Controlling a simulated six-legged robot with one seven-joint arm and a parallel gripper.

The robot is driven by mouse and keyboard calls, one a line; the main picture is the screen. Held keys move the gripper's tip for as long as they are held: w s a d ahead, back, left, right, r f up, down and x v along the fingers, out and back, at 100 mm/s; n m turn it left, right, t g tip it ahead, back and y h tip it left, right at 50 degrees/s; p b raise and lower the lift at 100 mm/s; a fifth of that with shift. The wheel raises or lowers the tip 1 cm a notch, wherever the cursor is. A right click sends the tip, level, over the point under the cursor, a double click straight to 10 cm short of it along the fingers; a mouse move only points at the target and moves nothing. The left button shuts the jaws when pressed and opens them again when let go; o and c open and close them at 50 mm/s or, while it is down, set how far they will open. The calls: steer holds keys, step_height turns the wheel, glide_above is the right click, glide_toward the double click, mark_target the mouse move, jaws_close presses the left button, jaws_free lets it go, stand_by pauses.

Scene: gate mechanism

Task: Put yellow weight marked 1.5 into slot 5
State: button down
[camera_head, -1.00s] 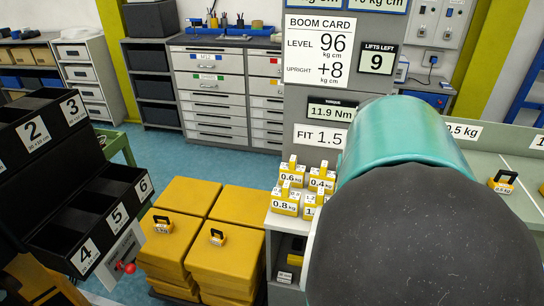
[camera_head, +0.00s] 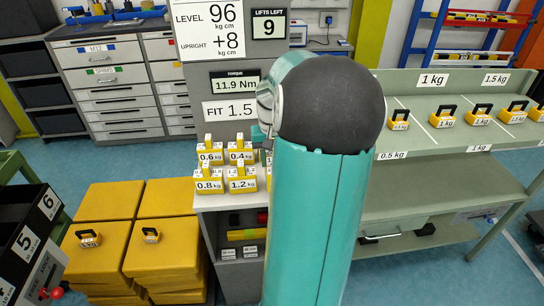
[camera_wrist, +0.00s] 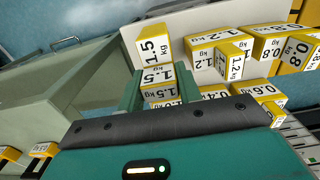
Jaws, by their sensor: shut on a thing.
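The yellow weight marked 1.5 (camera_wrist: 152,52) shows in the wrist view, with 1.5 kg labels on white faces. My gripper (camera_wrist: 156,82) is shut on it, one green finger on each side. I cannot tell whether the weight is clear of its stand. In the head view my teal arm and its dark round joint hide most of the gripper and the weight.
Yellow weights marked 0.6 (camera_head: 210,157), 0.4 (camera_head: 240,157), 0.8 (camera_head: 208,184) and 1.2 (camera_head: 242,184) stand close by on the grey stand. Yellow blocks (camera_head: 108,215) fill the floor between stand and rack. A green bench (camera_head: 440,140) with more weights is at right.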

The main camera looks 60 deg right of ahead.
steer(key=shift+w+d+f, duration=0.15)
steer(key=shift+f, duration=1.45)
steer(key=shift+f, duration=0.15)
steer(key=c, duration=1)
jaws_free()
steer(key=shift+f, duration=0.1)
steer(key=shift+o, duration=0.2)
